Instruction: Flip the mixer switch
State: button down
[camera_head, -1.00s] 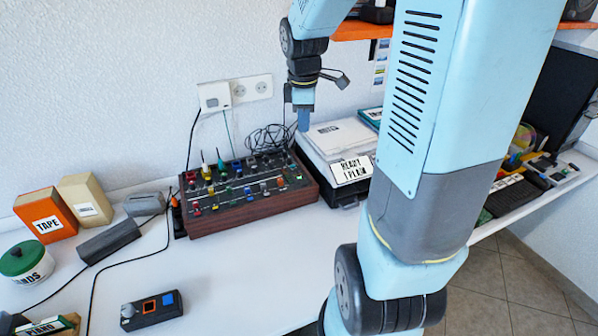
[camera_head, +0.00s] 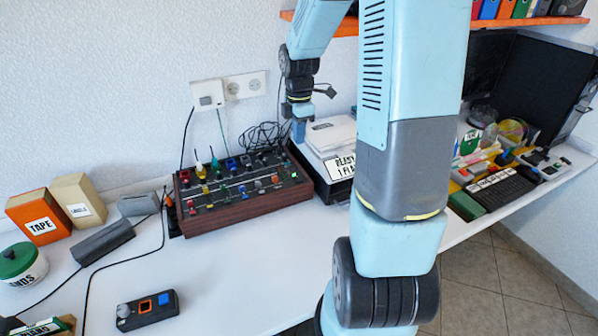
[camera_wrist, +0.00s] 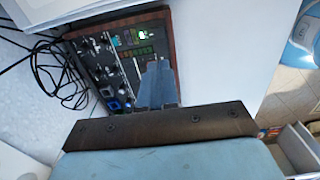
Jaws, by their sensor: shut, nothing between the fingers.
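The mixer (camera_head: 248,212) is a dark box with wooden sides and rows of coloured knobs, sliders and small levers on top. It stands on the white table against the wall. My gripper (camera_head: 298,132) is shut and empty, pointing down by the mixer's right back corner. In the wrist view, the shut fingers (camera_wrist: 157,85) appear over the mixer's panel (camera_wrist: 128,68) and hide part of it. A small white and green spot (camera_wrist: 142,34) shows beyond the fingertips. I cannot tell which part is the switch or whether the fingers touch the mixer.
A white-lidded box (camera_head: 332,137) with a label stands right of the mixer, close to my gripper. Black cables (camera_head: 262,134) lie behind. A wall socket (camera_head: 244,85) is above. An orange tape box (camera_head: 38,218) is at left.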

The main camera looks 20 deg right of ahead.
aim_at(299, 180)
jog(key=shift+f, duration=0.1)
notch_tip(299, 180, down, 14)
jog(key=shift+r, duration=0.1)
dwell(0.5)
